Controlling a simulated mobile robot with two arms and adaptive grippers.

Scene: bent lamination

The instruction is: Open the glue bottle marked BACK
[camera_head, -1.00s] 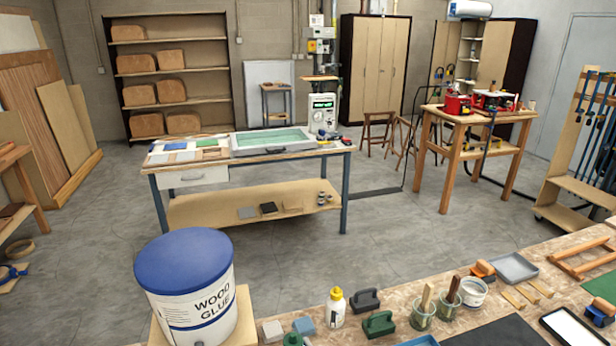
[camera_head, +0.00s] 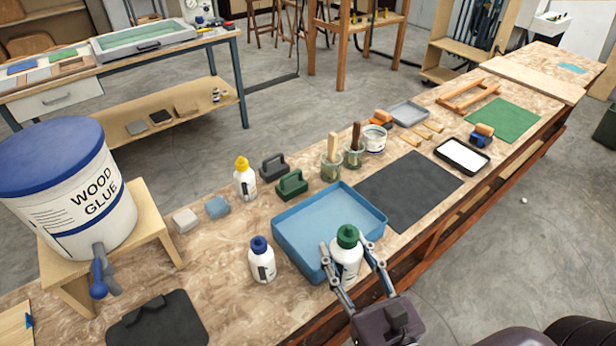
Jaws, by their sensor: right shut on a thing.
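Three white glue bottles are in view; any marking on them is too small to read. My right gripper (camera_head: 352,264) is shut on the bottle with the green cap (camera_head: 347,255), one finger on each side of its body. That bottle is upright, at the front edge of the blue tray; I cannot tell whether it is lifted. Its green cap is on. The blue-capped bottle (camera_head: 262,262) stands left of the tray. The yellow-capped bottle (camera_head: 244,181) stands further back. Both have their caps on. My left gripper is not in view.
The blue tray (camera_head: 300,222) lies on the workbench (camera_head: 215,290). Behind it are a black clamp (camera_head: 273,167), a green clamp (camera_head: 292,185) and brush jars (camera_head: 331,168). A dark mat (camera_head: 409,189) lies right. The wood glue tub (camera_head: 62,190) stands left on a stand.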

